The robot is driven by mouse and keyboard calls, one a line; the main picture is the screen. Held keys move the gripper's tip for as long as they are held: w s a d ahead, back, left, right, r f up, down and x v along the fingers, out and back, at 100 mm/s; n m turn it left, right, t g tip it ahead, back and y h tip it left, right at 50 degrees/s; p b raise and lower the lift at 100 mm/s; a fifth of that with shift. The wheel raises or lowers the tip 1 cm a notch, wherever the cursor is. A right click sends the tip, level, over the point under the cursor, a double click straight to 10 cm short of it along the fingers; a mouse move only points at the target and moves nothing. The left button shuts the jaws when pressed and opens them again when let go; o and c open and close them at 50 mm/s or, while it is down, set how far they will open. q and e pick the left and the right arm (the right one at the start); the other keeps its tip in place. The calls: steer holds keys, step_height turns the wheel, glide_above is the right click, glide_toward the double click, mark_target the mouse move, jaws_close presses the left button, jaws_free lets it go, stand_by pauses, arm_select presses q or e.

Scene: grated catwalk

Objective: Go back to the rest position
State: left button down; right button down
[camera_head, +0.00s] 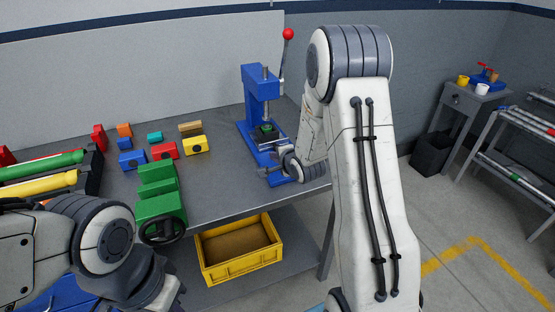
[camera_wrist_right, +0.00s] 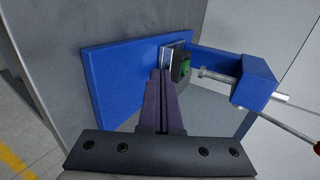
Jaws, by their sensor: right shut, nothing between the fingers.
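My right gripper (camera_head: 270,172) is at the front of the blue press (camera_head: 255,88), low beside its base at the table's right end. In the right wrist view its fingers (camera_wrist_right: 160,90) are together and empty, pointing at the press base (camera_wrist_right: 120,70). A dark block with a green part (camera_wrist_right: 182,68) sits on the press, just beyond the fingertips; it also shows in the head view (camera_head: 266,131). Whether the fingertips touch anything is unclear. My left arm is at the lower left; its fingers are out of view.
The grey table (camera_head: 225,200) holds several coloured blocks, a green vise-like piece (camera_head: 160,195) and a rack with green and yellow tubes (camera_head: 38,168). A yellow crate (camera_head: 240,272) is on the shelf below. A side table (camera_head: 470,100) and black bin (camera_head: 431,153) are at right.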

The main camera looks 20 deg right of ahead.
steer(key=shift+v, duration=0.8)
steer(key=s+a+r+n+g+y, duration=0.1)
steer(key=s+a+r+n+g, duration=0.15)
steer(key=s+a+n, duration=0.55)
steer(key=s+a+r+n+g+y, duration=0.1)
steer(key=s+a+n+g, duration=0.3)
steer(key=a, duration=0.7)
steer(key=s+a+r+n+g, duration=0.1)
steer(key=s+n, duration=0.5)
steer(key=s, duration=0.6)
steer(key=s+a+r+n+g, duration=0.2)
steer(key=s+n, duration=0.5)
steer(key=s, duration=0.5)
steer(key=shift+s+a+n+g+h, duration=0.2)
steer(key=shift+a+n+g+h, duration=0.15)
steer(key=shift+a+g, duration=0.65)
